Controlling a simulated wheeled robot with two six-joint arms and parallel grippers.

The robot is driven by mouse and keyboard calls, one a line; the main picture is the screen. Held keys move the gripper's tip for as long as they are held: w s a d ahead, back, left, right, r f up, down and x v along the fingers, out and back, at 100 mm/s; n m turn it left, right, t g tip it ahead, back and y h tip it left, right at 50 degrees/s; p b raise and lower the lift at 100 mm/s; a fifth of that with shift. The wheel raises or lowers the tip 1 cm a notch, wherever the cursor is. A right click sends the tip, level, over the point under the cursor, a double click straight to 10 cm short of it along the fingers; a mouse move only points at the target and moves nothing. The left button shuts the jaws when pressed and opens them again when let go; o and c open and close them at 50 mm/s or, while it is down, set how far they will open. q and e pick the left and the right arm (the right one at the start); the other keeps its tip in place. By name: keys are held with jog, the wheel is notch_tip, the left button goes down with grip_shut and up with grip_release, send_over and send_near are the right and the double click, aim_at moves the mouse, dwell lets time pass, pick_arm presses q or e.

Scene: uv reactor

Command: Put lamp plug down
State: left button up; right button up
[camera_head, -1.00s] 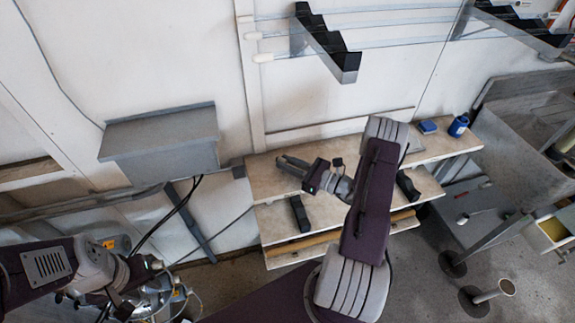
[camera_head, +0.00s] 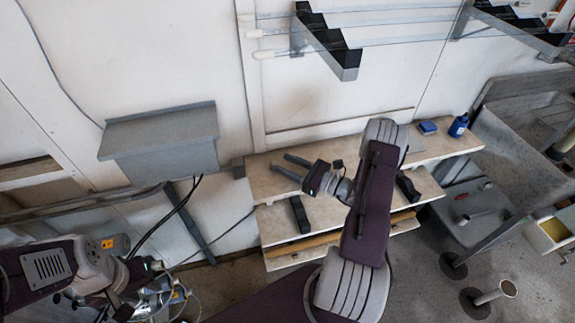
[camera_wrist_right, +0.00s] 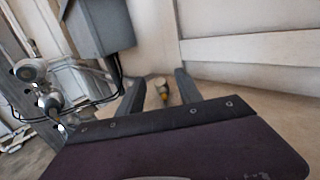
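My right gripper (camera_head: 281,163) is open over the left end of the wooden shelf top (camera_head: 262,190). In the right wrist view its two dark fingers (camera_wrist_right: 160,78) stand apart. The lamp plug (camera_wrist_right: 162,88), a small pale piece with a yellow and dark end, shows between them and appears clear of both. Whether it rests on the shelf is hard to tell. I cannot make out the plug in the head view. My left gripper (camera_head: 122,306) is low at the left edge region, among shiny parts and cables; its fingers are not clear.
A grey wall box (camera_head: 160,145) with hanging cables is left of the shelf. A blue bottle (camera_head: 458,126) and a blue item (camera_head: 427,127) stand on the shelf's right end. A grey sink (camera_head: 520,165) is further right. Black rack brackets (camera_head: 330,45) hang above.

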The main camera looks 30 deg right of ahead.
jog(key=shift+s+a+f, duration=0.2)
jog(key=shift+a+f, duration=0.05)
jog(key=shift+f, duration=0.2)
jog(key=shift+r+p, duration=0.4)
jog(key=shift+p, duration=0.1)
jog(key=shift+s+d, duration=0.1)
jog(key=shift+d, duration=0.3)
jog(key=v, duration=1.1)
jog(key=s+a+r+n+g+h, duration=0.1)
jog(key=s+a+n+g+h, duration=0.3)
jog(key=n, duration=1)
jog(key=s+a+r+n+g+h, duration=0.1)
jog(key=s+a+n+g+h, duration=0.3)
jog(key=a+n+g, duration=0.6)
jog(key=a+n+h, duration=0.1)
jog(key=a+n, duration=0.2)
jog(key=n, duration=0.2)
jog(key=shift+a+r+b, duration=0.3)
jog(key=shift+a, duration=0.05)
